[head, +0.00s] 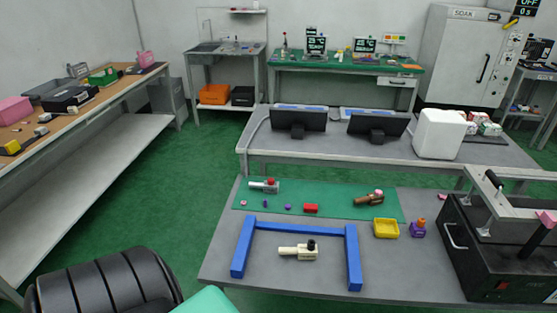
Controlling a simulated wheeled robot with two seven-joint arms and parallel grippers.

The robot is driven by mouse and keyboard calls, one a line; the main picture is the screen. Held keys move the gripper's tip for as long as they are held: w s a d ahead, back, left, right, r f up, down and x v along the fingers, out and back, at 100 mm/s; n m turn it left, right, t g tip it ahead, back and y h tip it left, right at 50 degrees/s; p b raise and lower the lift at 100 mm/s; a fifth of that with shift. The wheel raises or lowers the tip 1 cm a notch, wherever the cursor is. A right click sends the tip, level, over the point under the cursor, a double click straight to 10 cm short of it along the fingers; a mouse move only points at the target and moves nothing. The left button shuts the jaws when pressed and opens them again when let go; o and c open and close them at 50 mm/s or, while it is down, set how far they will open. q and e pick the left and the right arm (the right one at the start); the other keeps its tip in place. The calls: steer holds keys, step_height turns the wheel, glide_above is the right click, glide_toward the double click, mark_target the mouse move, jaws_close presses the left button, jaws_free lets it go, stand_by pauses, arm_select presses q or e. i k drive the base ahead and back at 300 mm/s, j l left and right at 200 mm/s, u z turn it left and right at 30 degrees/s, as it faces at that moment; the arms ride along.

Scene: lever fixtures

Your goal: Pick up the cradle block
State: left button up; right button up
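No part is labelled, so I cannot tell for certain which is the cradle block. A small red block (311,209) lies on the green mat (345,202) of the near table. Neither of my grippers shows in the head view.
A yellow tray (386,229) and a purple block with an orange top (418,228) sit near the mat's right end. A large black machine (490,255) with a lever takes up the table's right end. Small pink and purple pieces lie on the mat's left. Bare grey tabletop surrounds the blue frame.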

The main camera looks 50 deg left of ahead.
mark_target(309, 252)
steer(key=u, duration=1.25)
